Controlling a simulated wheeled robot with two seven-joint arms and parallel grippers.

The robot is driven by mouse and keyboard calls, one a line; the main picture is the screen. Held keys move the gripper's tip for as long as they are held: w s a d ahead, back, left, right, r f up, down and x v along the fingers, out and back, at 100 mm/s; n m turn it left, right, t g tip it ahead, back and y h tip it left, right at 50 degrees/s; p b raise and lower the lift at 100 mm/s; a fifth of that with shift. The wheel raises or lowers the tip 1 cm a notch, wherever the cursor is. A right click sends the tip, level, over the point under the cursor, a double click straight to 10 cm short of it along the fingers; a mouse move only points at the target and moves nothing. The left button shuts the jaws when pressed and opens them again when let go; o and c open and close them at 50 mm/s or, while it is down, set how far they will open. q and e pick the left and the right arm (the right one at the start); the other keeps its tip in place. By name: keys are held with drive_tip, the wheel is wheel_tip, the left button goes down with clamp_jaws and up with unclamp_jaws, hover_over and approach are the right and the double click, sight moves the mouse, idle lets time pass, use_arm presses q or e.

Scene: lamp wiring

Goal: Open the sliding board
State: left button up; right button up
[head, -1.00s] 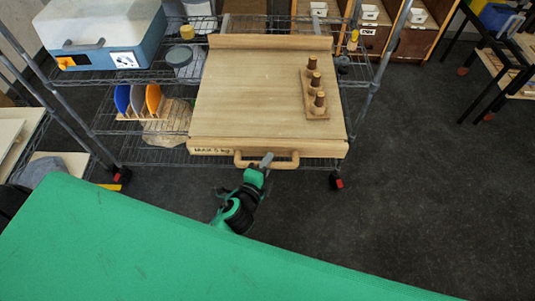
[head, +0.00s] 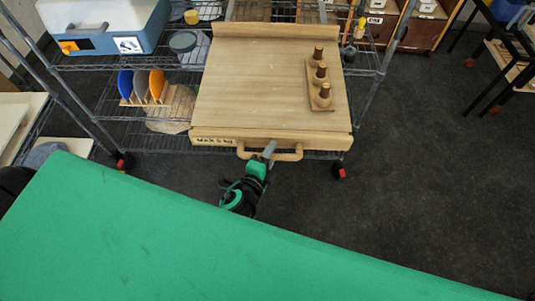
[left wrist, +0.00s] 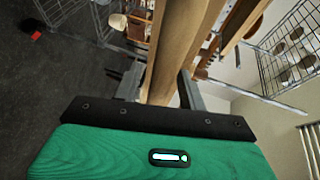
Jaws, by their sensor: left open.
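The sliding board (head: 250,85) is a flat light-wood panel on the wire shelf, with a raised strip along its back. A wooden bar handle (head: 288,155) is on its front edge, beside small dark lettering. My left gripper (head: 268,150) is at the middle of this handle, its arm below the board. In the left wrist view its open fingers (left wrist: 160,88) stand either side of a wooden part (left wrist: 178,45); I cannot tell whether they touch it. A wooden block with three dark-topped pegs (head: 320,78) sits on the board's right side. My right gripper is not in view.
The wire shelf (head: 75,62) also holds a blue-white case (head: 105,25) and a rack of coloured discs (head: 140,88). A green surface (head: 200,240) fills the foreground. Dark floor (head: 430,170) is clear at right, before a black-legged table (head: 497,90).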

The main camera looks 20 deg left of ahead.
use_arm(q)
drive_tip(key=b+v, duration=0.4)
drive_tip(key=v, duration=0.9)
drive_tip(key=shift+s, duration=0.45)
